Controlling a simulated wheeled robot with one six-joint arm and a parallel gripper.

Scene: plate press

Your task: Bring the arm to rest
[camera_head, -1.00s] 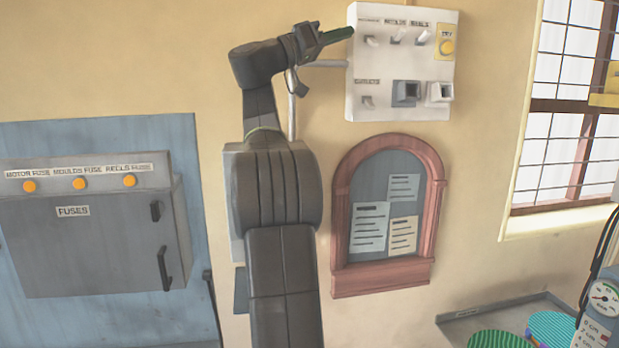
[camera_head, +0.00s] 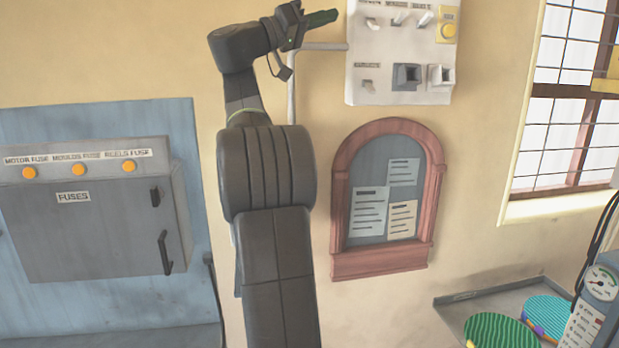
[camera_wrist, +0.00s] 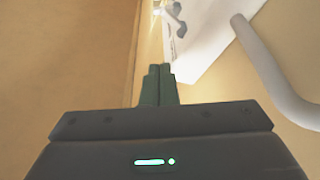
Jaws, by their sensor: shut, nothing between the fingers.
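My gripper (camera_head: 322,18) is at the top middle of the head view, at the end of my raised, folded arm. Its green fingers point right, towards the switch panel, with a small gap between them and the panel's left edge in the picture. In the wrist view my gripper's fingers (camera_wrist: 157,70) lie side by side, shut with nothing between them. The white switch panel (camera_head: 385,92) is on the wall, with several switches, a yellow button and two square sockets. It also shows in the wrist view (camera_wrist: 205,50), beyond the fingers and to the right.
A grey pipe (camera_head: 318,47) runs along the wall into the panel, close below my gripper. A grey fuse box (camera_head: 100,235) is on the left. A red-framed notice board (camera_head: 342,215) hangs below the panel. A grey tray (camera_head: 455,308) with striped round things is at lower right.

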